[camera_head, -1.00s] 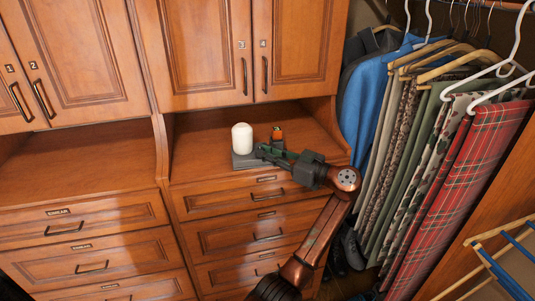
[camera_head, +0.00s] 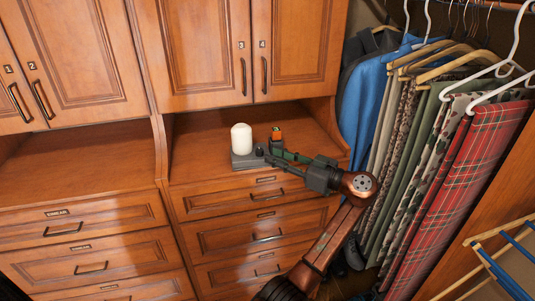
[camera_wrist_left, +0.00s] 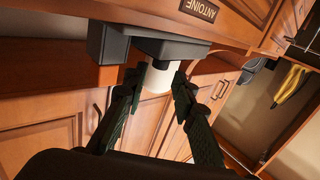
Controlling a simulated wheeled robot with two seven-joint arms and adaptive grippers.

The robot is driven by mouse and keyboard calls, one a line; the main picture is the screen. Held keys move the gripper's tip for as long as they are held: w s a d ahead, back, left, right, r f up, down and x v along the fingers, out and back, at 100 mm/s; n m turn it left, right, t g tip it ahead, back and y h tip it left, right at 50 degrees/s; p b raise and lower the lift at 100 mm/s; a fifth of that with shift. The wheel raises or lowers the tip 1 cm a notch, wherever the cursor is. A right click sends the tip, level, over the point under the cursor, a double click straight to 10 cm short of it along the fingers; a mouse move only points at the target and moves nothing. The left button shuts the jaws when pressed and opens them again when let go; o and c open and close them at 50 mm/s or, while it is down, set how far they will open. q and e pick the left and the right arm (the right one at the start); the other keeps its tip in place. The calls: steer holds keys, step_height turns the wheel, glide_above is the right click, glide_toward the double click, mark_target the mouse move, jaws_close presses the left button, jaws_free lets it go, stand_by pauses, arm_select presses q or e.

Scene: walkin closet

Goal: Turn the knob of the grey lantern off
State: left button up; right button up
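The grey lantern has a flat grey base (camera_head: 241,162) and a white rounded globe (camera_head: 241,138). It stands upright on the counter near its front edge. A small dark knob-like part (camera_head: 259,150) shows at the right of the base; its setting cannot be told. My left gripper (camera_head: 270,155) is just right of it, fingers apart and pointing left at the lantern. In the left wrist view, the open left gripper (camera_wrist_left: 158,90) has the white globe (camera_wrist_left: 156,79) showing between its fingertips, with the grey base (camera_wrist_left: 108,44) beyond. Nothing is held. My right gripper is out of view.
Cabinet doors (camera_head: 200,50) rise above and drawers (camera_head: 235,238) lie below. Hanging trousers (camera_head: 470,170) and a blue garment (camera_head: 365,95) are on the right. The left counter is clear.

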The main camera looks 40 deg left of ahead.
arm_select(q)
steer(key=d, duration=0.7)
steer(key=shift+d, duration=0.4)
